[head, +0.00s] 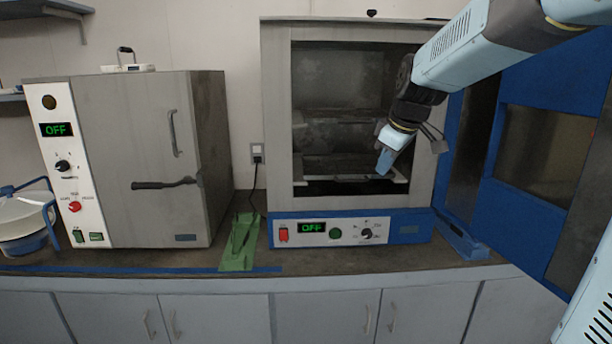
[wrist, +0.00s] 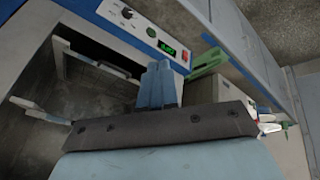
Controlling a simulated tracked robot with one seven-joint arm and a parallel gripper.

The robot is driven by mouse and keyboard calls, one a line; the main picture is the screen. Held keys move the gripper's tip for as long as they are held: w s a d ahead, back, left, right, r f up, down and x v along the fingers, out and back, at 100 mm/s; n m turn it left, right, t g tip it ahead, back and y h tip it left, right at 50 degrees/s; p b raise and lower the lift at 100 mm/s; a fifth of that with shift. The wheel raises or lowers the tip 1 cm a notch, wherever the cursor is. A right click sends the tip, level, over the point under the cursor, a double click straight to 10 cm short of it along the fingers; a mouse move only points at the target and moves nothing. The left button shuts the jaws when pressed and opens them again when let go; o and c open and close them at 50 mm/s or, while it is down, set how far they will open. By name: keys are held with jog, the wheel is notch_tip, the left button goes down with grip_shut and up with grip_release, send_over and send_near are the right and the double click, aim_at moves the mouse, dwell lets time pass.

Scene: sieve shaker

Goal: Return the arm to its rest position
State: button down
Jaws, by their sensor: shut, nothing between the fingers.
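My gripper (head: 383,163) is in front of the open chamber of the blue-and-grey oven in the head view, its blue fingers pointing down and left. In the wrist view my gripper (wrist: 160,72) shows its two blue fingers close together, with nothing between them. My pale blue arm (head: 455,50) comes in from the upper right, in front of the open oven door. The oven (head: 277,120) shows a dark interior with a rack inside, and its display reads OFF. The oven's control panel (wrist: 150,35) also shows in the wrist view.
The blue oven door (head: 487,190) stands open to the right, close to my arm. A grey oven (head: 140,130) with a shut door stands on the left. A green object (head: 238,245) lies on the counter between them. A white-and-blue container (head: 22,222) stands at the far left.

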jog(key=s+d+f+m, duration=0.1)
jog(key=s+m, duration=0.2)
jog(key=s, duration=0.5)
jog(key=s+d+f+m+h, duration=0.1)
jog(key=s+d+m, duration=0.1)
jog(key=s, duration=0.6)
jog(key=s+d+f+m, duration=0.2)
jog(key=s+m, duration=0.3)
jog(key=s, duration=0.3)
jog(key=shift+s+d+t+h, duration=0.15)
jog(key=shift+s+t+h, duration=0.1)
jog(key=shift+t+h, duration=0.05)
jog(key=shift+d, duration=0.1)
